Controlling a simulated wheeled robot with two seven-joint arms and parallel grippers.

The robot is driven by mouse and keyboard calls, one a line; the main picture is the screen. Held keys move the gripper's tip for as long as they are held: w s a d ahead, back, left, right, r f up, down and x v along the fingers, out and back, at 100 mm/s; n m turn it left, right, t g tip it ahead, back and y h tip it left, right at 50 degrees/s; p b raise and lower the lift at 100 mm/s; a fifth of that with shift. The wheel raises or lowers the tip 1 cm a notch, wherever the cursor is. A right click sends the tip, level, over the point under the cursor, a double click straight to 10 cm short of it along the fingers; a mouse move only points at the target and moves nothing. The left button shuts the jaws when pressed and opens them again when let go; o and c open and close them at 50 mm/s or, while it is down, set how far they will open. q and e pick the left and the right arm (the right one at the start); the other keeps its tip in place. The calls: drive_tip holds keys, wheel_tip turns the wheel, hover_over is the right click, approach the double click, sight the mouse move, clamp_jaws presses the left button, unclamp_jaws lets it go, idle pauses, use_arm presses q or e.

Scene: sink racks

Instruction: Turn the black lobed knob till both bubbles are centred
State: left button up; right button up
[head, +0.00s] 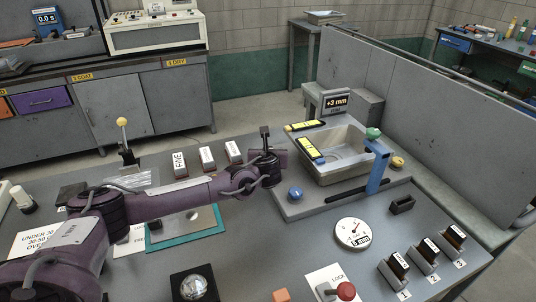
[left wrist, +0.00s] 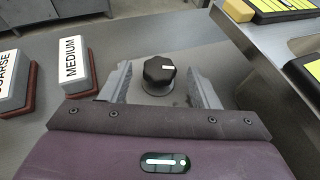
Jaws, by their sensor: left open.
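The black lobed knob (left wrist: 158,70) stands upright on the grey bench, with a white mark across its top. My left gripper (left wrist: 160,78) is open, its grey fingers apart on either side of the knob, with visible gaps. In the head view my left arm hides the knob. Two yellow levels lie on the sink rim, one at the back (head: 305,126) and one on the left side (head: 311,149). Their bubbles are too small to read. The sink (head: 345,160) sits on a grey base. My right gripper is not in view.
Labelled blocks, including MEDIUM (left wrist: 75,72), stand left of the knob. A blue ball knob (head: 295,194) and a blue post (head: 377,172) are on the sink base. A display (head: 337,101) behind reads +3 mm. A round dial (head: 356,233) lies in front.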

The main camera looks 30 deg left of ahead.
use_arm(q)
drive_tip(key=b+v, duration=0.1)
drive_tip(key=v, duration=0.6)
drive_tip(key=shift+s+r, duration=0.1)
drive_tip(key=shift+s, duration=0.05)
